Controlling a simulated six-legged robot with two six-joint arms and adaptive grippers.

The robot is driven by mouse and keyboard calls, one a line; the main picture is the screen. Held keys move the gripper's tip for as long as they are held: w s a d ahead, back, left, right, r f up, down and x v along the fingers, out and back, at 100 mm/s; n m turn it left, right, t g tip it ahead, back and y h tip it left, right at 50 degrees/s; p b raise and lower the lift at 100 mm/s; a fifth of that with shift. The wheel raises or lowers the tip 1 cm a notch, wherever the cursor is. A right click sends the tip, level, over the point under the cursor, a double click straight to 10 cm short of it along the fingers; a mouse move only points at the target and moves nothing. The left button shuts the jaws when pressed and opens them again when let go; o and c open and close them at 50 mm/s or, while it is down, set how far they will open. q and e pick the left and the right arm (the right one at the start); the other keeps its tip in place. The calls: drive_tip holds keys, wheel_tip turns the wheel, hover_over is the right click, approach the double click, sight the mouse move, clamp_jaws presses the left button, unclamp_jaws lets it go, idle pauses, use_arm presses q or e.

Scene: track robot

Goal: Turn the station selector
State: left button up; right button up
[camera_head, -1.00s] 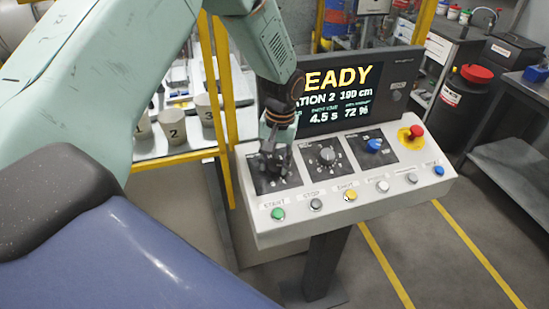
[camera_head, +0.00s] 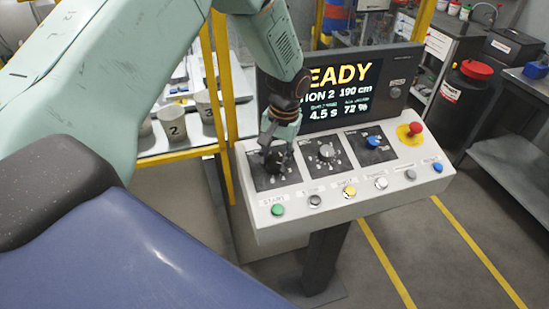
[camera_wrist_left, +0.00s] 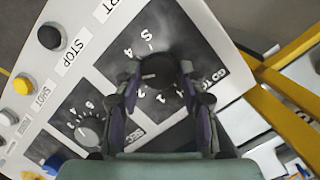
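The station selector is a black round knob (camera_head: 275,160) on the leftmost black plate of the sloped control panel. In the left wrist view the knob (camera_wrist_left: 157,70) has a pale pointer mark toward the left and numbers around it; some numbers are hidden by the fingers. My left gripper (camera_head: 277,148) is right over the knob. In the left wrist view its two fingers (camera_wrist_left: 159,82) are spread, one on each side of the knob, with small gaps beside it. The screen (camera_head: 335,90) shows READY and a partly covered station line with 2. My right gripper is out of view.
A second knob (camera_head: 326,152), a blue knob (camera_head: 373,142) and a red mushroom button (camera_head: 415,128) sit to the right. A row of buttons, from green (camera_head: 278,210) to blue, runs along the front edge. A yellow frame post (camera_head: 222,100) stands close left of the panel.

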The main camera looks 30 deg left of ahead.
sight(281, 162)
use_arm(q)
drive_tip(key=o, duration=0.3)
drive_tip(key=shift+s, duration=0.1)
drive_tip(key=shift+o, duration=0.2)
wheel_tip(281, 162, up, 12)
drive_tip(key=w+d, duration=0.1)
drive_tip(key=shift+d, duration=0.15)
drive_tip(key=shift+f, duration=0.15)
idle(0.5)
